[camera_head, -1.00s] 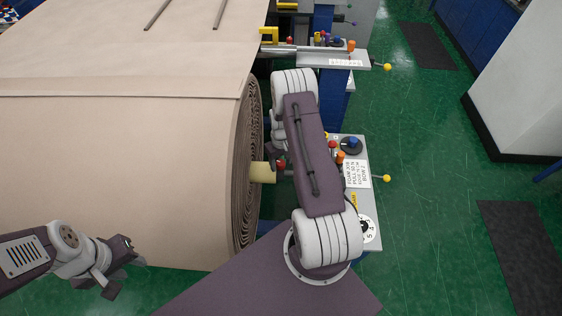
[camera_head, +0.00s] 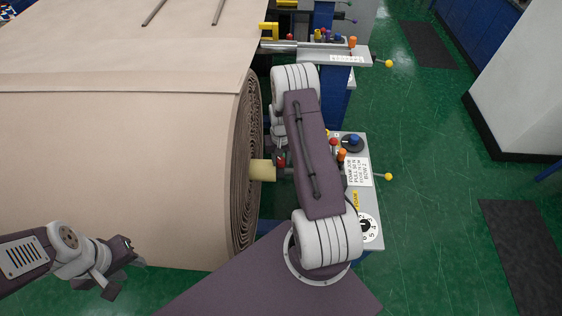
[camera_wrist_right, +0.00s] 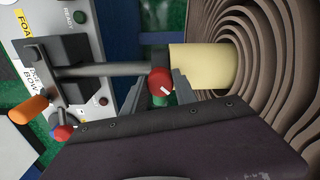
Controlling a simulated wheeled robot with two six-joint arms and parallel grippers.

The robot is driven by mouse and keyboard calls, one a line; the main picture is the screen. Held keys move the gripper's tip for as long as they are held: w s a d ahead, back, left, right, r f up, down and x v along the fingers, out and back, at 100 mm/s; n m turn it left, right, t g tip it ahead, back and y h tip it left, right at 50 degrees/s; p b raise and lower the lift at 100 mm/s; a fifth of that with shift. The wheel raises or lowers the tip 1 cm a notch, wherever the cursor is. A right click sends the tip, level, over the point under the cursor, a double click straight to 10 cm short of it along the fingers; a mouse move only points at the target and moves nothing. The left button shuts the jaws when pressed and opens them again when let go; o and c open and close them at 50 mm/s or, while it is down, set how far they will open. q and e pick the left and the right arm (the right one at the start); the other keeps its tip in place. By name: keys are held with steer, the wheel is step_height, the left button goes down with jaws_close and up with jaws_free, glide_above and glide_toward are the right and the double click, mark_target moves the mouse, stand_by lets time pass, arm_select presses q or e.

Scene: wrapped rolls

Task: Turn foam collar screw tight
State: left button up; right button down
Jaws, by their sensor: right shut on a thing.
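The collar's red screw knob (camera_wrist_right: 160,81) has a white pointer line and sits on a grey shaft beside the pale yellow core (camera_wrist_right: 205,66) of the roll. A bit of green shows just below the knob. My right gripper (camera_wrist_right: 162,88) has a finger on each side of the knob and is shut on it. In the head view the yellow core (camera_head: 262,171) sticks out of the wrapped roll (camera_head: 120,140), and my right arm covers most of the collar. My left gripper (camera_head: 118,268) is open and empty at the lower left, in front of the roll.
A control panel (camera_head: 357,172) with coloured knobs, a dial and a yellow-ball lever (camera_head: 388,177) stands right of my right arm. In the right wrist view an orange handle (camera_wrist_right: 28,109) is at the left.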

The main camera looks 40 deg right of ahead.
steer(key=m+b, duration=0.1)
steer(key=m, duration=0.2)
steer(key=shift+w, duration=0.15)
steer(key=shift+m+b, duration=0.5)
steer(key=shift+m, duration=1.1)
steer(key=shift+r, duration=0.1)
steer(key=c, duration=1)
jaws_free()
steer(key=shift+d, duration=0.1)
steer(key=shift+o, duration=0.2)
